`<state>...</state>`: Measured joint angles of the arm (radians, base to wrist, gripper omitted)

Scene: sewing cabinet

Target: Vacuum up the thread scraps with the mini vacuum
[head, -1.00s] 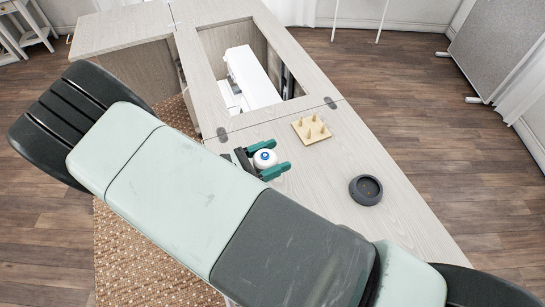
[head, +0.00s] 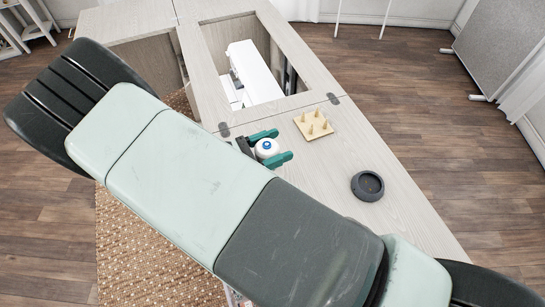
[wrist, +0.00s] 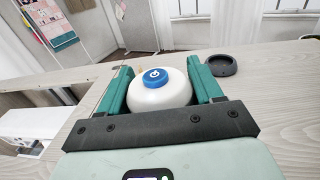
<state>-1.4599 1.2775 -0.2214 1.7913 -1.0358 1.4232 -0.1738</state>
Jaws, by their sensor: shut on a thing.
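The mini vacuum (head: 266,149) is a small white round body with a blue power button on top. It also shows in the wrist view (wrist: 158,94). My gripper (head: 271,146) has its two green fingers on either side of the white body and is shut on it. In the wrist view the gripper (wrist: 160,90) holds the vacuum upright, with its button facing up. The vacuum's underside is hidden, so I cannot tell whether it touches the cabinet top. I cannot make out any thread scraps in either view.
The wooden cabinet top (head: 335,160) carries a pegged spool board (head: 313,125) just beyond the gripper. A dark round dock (head: 367,186) stands to the right, also in the wrist view (wrist: 221,66). A white sewing machine (head: 255,72) sits in the cabinet's rectangular opening.

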